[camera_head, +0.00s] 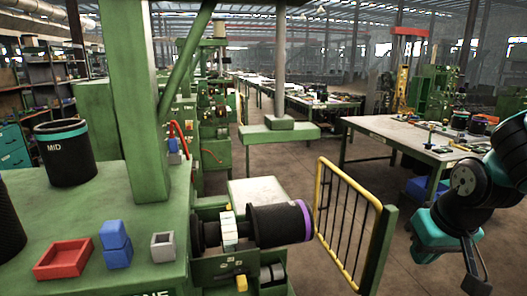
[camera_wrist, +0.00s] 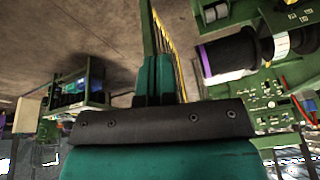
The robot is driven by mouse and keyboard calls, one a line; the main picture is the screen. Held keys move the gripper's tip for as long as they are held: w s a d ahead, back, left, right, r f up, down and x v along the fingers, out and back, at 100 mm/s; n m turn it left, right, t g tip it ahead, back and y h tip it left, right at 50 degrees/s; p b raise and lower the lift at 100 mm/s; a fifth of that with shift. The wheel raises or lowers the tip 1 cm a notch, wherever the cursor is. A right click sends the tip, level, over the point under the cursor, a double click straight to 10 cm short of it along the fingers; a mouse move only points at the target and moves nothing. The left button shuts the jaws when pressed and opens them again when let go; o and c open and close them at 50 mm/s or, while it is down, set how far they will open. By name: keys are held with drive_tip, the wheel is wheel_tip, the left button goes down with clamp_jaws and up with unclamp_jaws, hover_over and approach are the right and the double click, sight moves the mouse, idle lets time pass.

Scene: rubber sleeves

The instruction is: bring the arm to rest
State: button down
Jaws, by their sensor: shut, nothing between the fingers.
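My gripper (camera_head: 476,268) hangs at the right edge of the head view, fingers pointing down, clear of the machine and the tables. In the wrist view its fingers (camera_wrist: 154,78) are together with nothing between them. A black sleeve with a purple band (camera_head: 275,224) sits sideways on the green machine's roller, to the left of my gripper. It also shows at the upper right of the wrist view (camera_wrist: 232,52). A black sleeve with a teal band marked MID (camera_head: 68,158) stands upright on the green machine top (camera_head: 140,212).
A yellow-railed gate (camera_head: 345,222) stands between the machine and my arm. A work table (camera_head: 390,136) with sleeves and small parts is behind my arm. A red tray (camera_head: 62,260), blue blocks (camera_head: 115,245) and a grey cup (camera_head: 164,247) are on the machine top.

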drive_tip(key=s+a+f+n+g+y+b, duration=0.15)
drive_tip(key=s+a+f+b, duration=0.35)
drive_tip(key=f+b, duration=0.5)
drive_tip(key=s+a+f+n+g+y+b, duration=0.1)
drive_tip(key=s+a+f+n+b, duration=0.25)
drive_tip(key=s+f+b, duration=0.65)
drive_tip(key=s+a+f+n+g+y+b, duration=0.15)
drive_tip(key=a+f+b, duration=0.5)
drive_tip(key=b, duration=0.75)
wheel_tip(320, 180, up, 17)
drive_tip(key=d+p, duration=0.1)
drive_tip(key=p, duration=1.6)
drive_tip(key=shift+w+d+h+p, duration=0.15)
drive_tip(key=shift+w+h+p, duration=0.05)
drive_tip(key=shift+h+p, duration=0.1)
